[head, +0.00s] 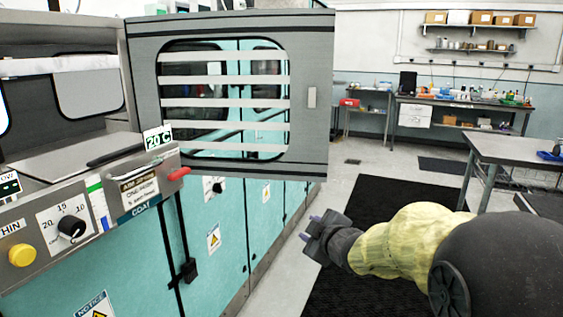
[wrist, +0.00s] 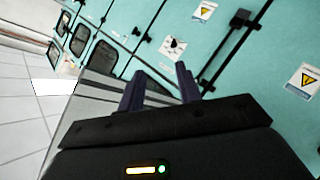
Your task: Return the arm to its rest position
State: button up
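My gripper (head: 310,228) is at the end of my arm in the lower right of the head view, in front of the teal machine cabinets (head: 225,225). The arm has a yellow sleeve and a dark upper link. In the wrist view, the two purple fingers of my gripper (wrist: 160,88) stand apart with nothing between them. The fingers point toward the teal cabinet fronts (wrist: 230,60) and appear clear of them.
A grey windowed door (head: 318,140) stands open at the machine's upper front. A dark mat (head: 345,275) lies under the arm. A table (head: 520,152) stands at right; workbenches (head: 460,102) are at the back.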

jog(key=s+d+f+m+g+h, duration=0.45)
jog(key=s+d+f+m, duration=0.3)
jog(key=s+f, duration=0.3)
jog(key=s+d+f+m+g, duration=0.1)
jog(key=s+f+m+g, duration=0.55)
jog(key=s, duration=0.75)
notch_tip(320, 180, up, 21)
jog(key=p, duration=2.1)
jog(key=shift+f, duration=0.2)
jog(key=shift+a, duration=0.1)
